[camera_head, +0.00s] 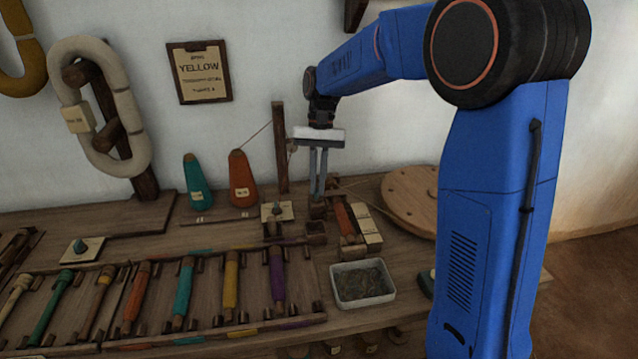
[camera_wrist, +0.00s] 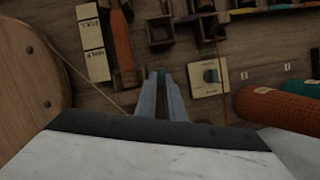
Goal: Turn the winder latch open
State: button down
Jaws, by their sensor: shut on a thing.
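The bobbin winder stands at the back right of the bench, with a round wooden wheel (camera_head: 412,200) and an orange wound bobbin (camera_head: 343,217). The wheel also shows at the left of the wrist view (camera_wrist: 30,80). My gripper (camera_head: 317,198) points straight down beside the winder's small wooden blocks. In the wrist view, its two grey fingers (camera_wrist: 160,74) come close together at their tips. They are shut on the winder latch, which is small, dark and mostly hidden between them. I cannot tell the angle of the latch.
A card with a teal knob (camera_head: 277,210) lies just left of my gripper. Teal (camera_head: 194,181) and orange (camera_head: 242,178) yarn cones stand behind it, near a wooden post (camera_head: 280,145). A white tray (camera_head: 335,294) and a bobbin rack (camera_head: 215,337) are in front.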

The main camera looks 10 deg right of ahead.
jog(key=shift+w+a+n+h, duration=0.15)
jog(key=shift+n+h, duration=0.55)
jog(key=shift+n, duration=1.1)
jog(key=shift+a, duration=0.1)
jog(key=c, duration=1.9)
grip_release()
jog(key=shift+o, duration=0.2)
notch_tip(320, 180, up, 10)
